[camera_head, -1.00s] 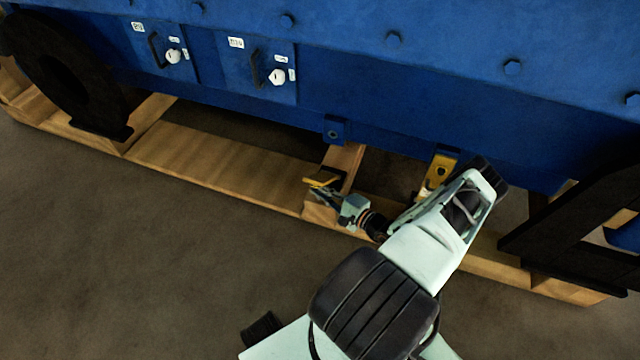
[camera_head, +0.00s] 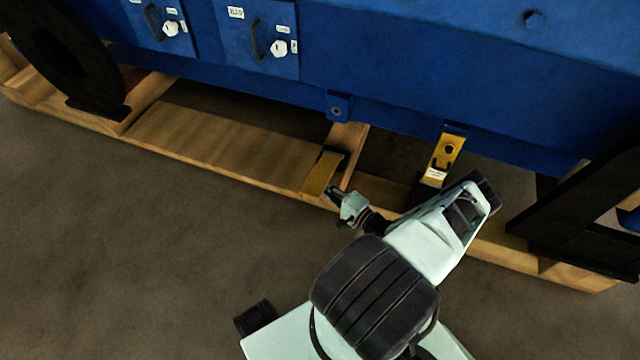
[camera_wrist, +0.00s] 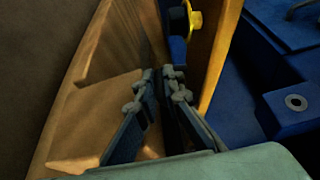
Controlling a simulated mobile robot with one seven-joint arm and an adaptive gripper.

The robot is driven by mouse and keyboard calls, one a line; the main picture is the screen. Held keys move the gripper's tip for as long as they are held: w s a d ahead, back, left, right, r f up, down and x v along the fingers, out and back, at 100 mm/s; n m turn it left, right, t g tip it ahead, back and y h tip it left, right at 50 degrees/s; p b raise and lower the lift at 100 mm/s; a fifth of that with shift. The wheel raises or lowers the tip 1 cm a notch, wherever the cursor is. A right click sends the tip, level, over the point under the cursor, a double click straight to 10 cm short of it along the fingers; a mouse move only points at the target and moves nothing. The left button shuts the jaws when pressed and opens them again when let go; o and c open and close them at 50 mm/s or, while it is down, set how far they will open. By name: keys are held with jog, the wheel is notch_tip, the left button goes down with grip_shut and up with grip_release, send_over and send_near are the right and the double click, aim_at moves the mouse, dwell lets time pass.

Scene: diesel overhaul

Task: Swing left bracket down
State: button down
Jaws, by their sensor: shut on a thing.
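The left bracket (camera_head: 321,173) is a yellow strip with a dark upper end in the head view. It slopes down and toward the front over the timber skid, below a blue lug on the engine's lower edge. My gripper (camera_head: 333,193) is at its lower right side, shut on it. In the wrist view the fingers of my gripper (camera_wrist: 160,76) are close together, pointing into a narrow space between tan and orange surfaces. I cannot clearly tell bracket from timber there, and the contact is hidden between the fingers.
Another yellow bracket (camera_head: 446,152) with a white label hangs to the right, near my arm. The blue engine body (camera_head: 420,70) rises behind. The timber skid (camera_head: 220,150) runs along its foot. A black stand (camera_head: 590,220) is at the right. The floor in front is clear.

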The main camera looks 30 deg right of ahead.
jog(key=c, duration=2.3)
grip_release()
jog(key=shift+v, duration=3.8)
jog(key=shift+d, duration=0.1)
